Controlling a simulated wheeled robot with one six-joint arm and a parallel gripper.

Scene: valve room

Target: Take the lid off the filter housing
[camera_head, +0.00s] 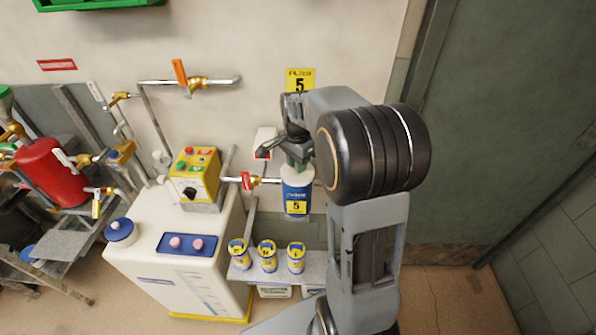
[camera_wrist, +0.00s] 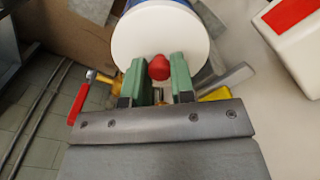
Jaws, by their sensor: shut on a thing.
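The filter housing (camera_head: 296,196) is a blue upright cylinder with a yellow "5" label, mounted by the wall at the pipe's end. Its white lid (camera_head: 297,175) is on top and shows as a pale disc in the wrist view (camera_wrist: 150,40), with the blue body behind its rim. A red knob (camera_wrist: 159,67) sits on the lid. My gripper (camera_head: 296,166) is directly above the lid. In the wrist view its green fingers (camera_wrist: 160,82) are on both sides of the knob, shut on it. The exact contact is partly hidden by the fingers.
A pipe with a red-handled valve (camera_head: 247,181) meets the housing from the left. Several yellow-and-blue canisters (camera_head: 267,255) stand on a shelf (camera_head: 283,274) below. A white cabinet with a yellow control box (camera_head: 195,174) stands left. A white wall box (camera_head: 265,140) is behind my gripper.

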